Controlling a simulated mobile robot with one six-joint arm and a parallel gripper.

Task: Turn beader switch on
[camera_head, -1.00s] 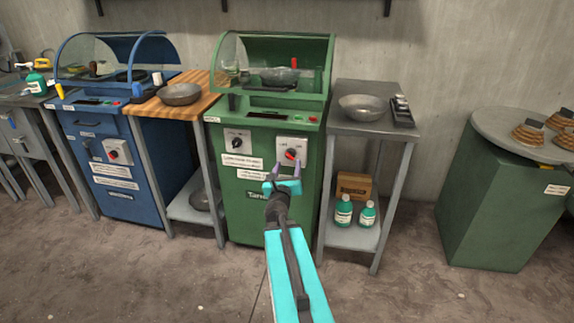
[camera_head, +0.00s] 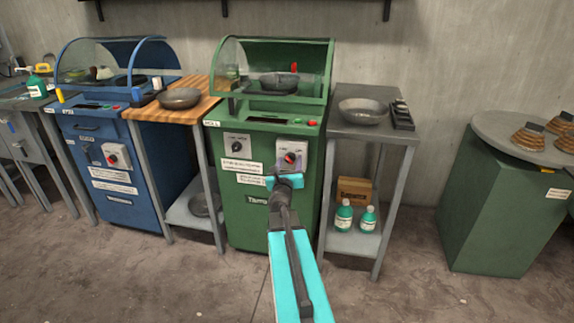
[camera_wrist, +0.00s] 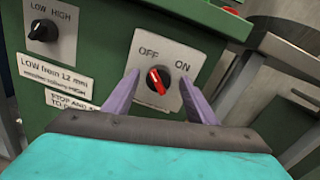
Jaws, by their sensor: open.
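The beader switch (camera_wrist: 157,80) is a red and black rotary knob on a light plate marked OFF on the left and ON on the right. Its red pointer leans to the upper left, towards OFF. In the head view the switch (camera_head: 290,158) sits on the front of the green machine (camera_head: 262,215). My gripper (camera_wrist: 160,95) is open, with its two purple fingers on either side of the knob and apart from it in the picture. In the head view my gripper (camera_head: 287,176) is just below the switch plate. The exact gap in depth is hard to tell.
A LOW/HIGH knob (camera_wrist: 43,30) sits left of the switch, above white labels (camera_wrist: 57,76). A metal side table (camera_head: 378,127) stands right of the machine, and a wooden-topped table (camera_head: 165,108) stands left. A blue machine (camera_head: 110,165) is further left.

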